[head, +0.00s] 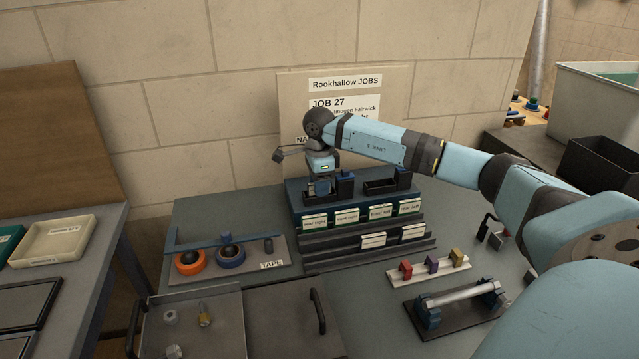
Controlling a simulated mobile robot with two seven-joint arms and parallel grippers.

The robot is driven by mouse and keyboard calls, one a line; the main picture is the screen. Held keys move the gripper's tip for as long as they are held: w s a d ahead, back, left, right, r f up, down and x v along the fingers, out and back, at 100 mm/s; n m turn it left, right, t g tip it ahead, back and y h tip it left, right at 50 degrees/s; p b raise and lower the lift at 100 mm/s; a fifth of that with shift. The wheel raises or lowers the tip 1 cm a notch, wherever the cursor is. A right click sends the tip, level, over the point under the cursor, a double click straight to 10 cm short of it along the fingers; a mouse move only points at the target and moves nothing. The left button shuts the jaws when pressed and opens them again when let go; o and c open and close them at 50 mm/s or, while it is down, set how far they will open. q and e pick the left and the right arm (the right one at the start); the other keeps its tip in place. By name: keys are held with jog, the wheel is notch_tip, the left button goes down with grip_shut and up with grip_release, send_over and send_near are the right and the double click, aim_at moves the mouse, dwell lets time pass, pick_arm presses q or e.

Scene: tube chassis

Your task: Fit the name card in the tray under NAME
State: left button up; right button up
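A board (296,110) headed Rookhallow JOBS stands against the wall. It reads JOB 27 and a name, partly hidden by my arm; only "NA" shows of a label lower down. In front is a dark blue stepped rack (297,197) with two dark trays on top. My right gripper (323,194) points down at the left tray (310,196), below the "NA" label. Its fingertips are small and dark here, so I cannot tell whether it holds a card. White cards (373,241) lie on a lower step, and green-edged cards (314,221) line the front. My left gripper is out of view.
A tape holder (225,260) with orange and blue rolls stands left of the rack. Coloured clips (432,265) and a bar on a dark stand (458,300) are at right. A metal tray (195,325) with hardware is in front.

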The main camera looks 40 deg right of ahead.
notch_tip(320, 180, up, 14)
dwell(0.6)
jog(key=shift+f, duration=0.1)
dwell(0.4)
